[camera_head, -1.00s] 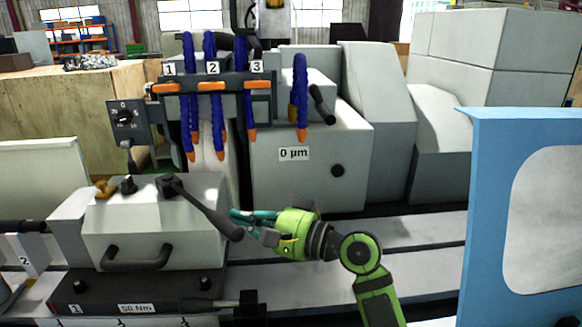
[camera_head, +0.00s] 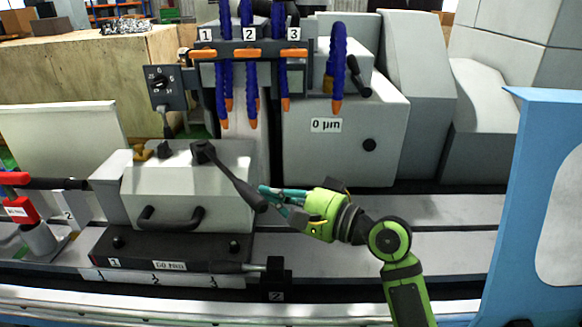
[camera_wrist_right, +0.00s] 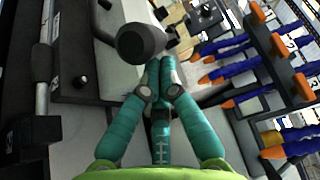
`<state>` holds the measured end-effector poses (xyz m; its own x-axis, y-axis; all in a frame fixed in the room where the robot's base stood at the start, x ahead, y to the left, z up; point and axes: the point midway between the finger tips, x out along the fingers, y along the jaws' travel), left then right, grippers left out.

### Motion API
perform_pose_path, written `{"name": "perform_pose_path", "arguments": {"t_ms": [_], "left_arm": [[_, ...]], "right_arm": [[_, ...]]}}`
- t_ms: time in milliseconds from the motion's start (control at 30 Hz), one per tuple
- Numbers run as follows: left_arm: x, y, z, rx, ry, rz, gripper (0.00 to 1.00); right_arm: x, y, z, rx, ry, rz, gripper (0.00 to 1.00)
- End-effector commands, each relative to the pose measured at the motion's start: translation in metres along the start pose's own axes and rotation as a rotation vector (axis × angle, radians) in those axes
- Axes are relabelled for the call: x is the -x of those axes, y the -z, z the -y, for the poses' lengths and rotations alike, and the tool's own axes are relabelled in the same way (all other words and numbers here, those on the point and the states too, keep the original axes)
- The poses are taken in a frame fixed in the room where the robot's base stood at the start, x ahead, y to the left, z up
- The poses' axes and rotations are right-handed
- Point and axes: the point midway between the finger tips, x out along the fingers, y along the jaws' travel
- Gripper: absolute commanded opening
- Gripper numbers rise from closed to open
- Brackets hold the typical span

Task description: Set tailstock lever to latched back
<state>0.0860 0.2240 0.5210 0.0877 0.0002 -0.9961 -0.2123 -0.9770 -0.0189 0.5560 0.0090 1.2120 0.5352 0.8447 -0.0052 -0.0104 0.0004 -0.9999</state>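The tailstock lever (camera_head: 235,180) is a dark bar on the pale tailstock housing (camera_head: 190,190). It slopes down to the right from its pivot on top to a rounded black knob. My right gripper (camera_head: 265,191) has teal fingers and a green body, and its tips are right beside the knob end. In the right wrist view, the fingers of my gripper (camera_wrist_right: 160,68) are drawn together. The lever's knob (camera_wrist_right: 140,42) is just beyond and left of the tips, not between them. Whether they touch it I cannot tell. My left gripper is not in view.
Blue coolant hoses (camera_head: 249,60) with orange nozzles hang behind the tailstock. A grey box labelled 0 µm (camera_head: 345,140) stands behind my gripper. A blue panel (camera_head: 520,200) stands at the right. A black handle (camera_head: 172,220) is on the housing front. The bed right of the housing is open.

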Motion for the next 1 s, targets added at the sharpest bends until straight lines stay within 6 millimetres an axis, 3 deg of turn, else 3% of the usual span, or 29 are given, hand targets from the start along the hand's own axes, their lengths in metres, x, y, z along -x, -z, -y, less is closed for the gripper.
{"name": "perform_pose_path", "arguments": {"t_ms": [300,500,700,1000], "left_arm": [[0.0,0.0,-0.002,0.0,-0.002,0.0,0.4],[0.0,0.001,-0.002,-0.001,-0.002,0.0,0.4],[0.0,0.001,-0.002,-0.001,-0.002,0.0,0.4],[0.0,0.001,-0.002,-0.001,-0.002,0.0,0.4]], "right_arm": [[0.068,0.003,0.001,0.002,0.005,-0.005,0.0],[0.099,0.006,0.001,0.001,0.009,-0.009,0.0],[0.11,0.007,0.002,0.0,0.011,-0.009,0.0],[0.11,0.007,0.002,0.0,0.012,-0.01,0.0]]}}
